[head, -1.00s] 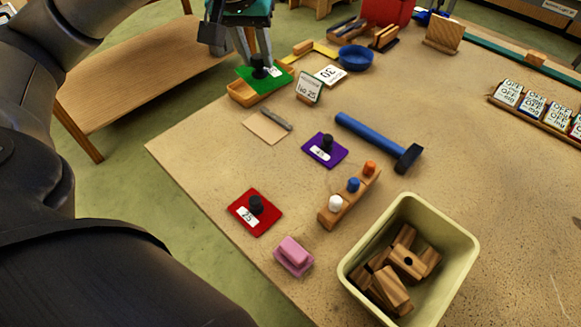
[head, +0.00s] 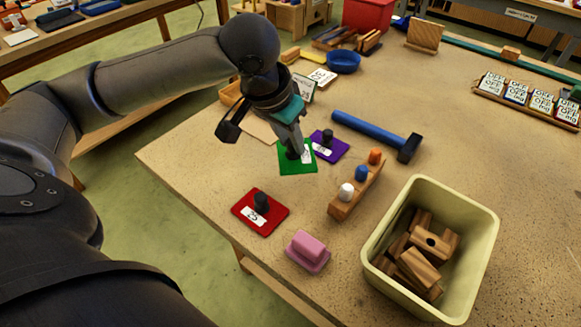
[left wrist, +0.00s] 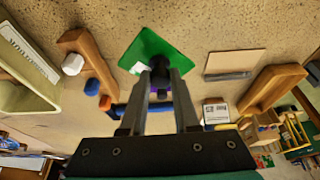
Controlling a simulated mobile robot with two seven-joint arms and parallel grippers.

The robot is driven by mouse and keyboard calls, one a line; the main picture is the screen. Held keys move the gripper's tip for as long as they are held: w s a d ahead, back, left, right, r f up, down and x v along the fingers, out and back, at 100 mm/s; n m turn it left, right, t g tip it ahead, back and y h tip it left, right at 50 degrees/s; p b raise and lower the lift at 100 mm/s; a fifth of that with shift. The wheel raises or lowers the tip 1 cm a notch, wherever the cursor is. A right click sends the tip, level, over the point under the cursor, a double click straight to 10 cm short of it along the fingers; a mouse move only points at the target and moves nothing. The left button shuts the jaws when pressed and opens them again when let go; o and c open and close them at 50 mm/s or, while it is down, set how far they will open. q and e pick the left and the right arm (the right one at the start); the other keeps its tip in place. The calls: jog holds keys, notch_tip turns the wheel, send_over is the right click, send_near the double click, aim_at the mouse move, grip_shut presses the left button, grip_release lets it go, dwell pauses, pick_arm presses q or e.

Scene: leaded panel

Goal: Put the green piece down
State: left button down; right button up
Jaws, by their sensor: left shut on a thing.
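The green piece (head: 299,166) is a flat square with a white label and a dark knob. My left gripper (head: 294,151) points down and is shut on the knob; the left wrist view shows its two fingers (left wrist: 160,78) on either side of the knob, with the green plate (left wrist: 140,52) beyond. The green piece shows between the purple piece (head: 331,149) and the red piece (head: 264,222). I cannot tell whether it touches the table or hangs just above it. The right gripper is not in view.
A wooden block with white, blue and orange pegs (head: 342,207) stands to the right. A cream bin (head: 484,228) with wooden blocks, a pink block (head: 308,250) and a blue-handled hammer (head: 370,131) lie around. Bare table shows between the green and red pieces.

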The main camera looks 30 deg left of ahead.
aim_at(289, 158)
pick_arm(q)
jog(key=shift+f, duration=0.75)
jog(key=shift+f+b, duration=0.3)
jog(key=shift+f, duration=0.05)
notch_tip(289, 158, down, 4)
jog(key=shift+r+b, duration=0.25)
jog(key=shift+b, duration=0.4)
jog(key=c, duration=0.6)
grip_release()
jog(key=shift+f, duration=0.1)
jog(key=shift+c, duration=0.2)
jog(key=shift+r, duration=0.3)
jog(key=p+v, duration=0.4)
jog(key=v, duration=0.7)
jog(key=shift+s+r, duration=0.2)
jog(key=shift+r, duration=0.15)
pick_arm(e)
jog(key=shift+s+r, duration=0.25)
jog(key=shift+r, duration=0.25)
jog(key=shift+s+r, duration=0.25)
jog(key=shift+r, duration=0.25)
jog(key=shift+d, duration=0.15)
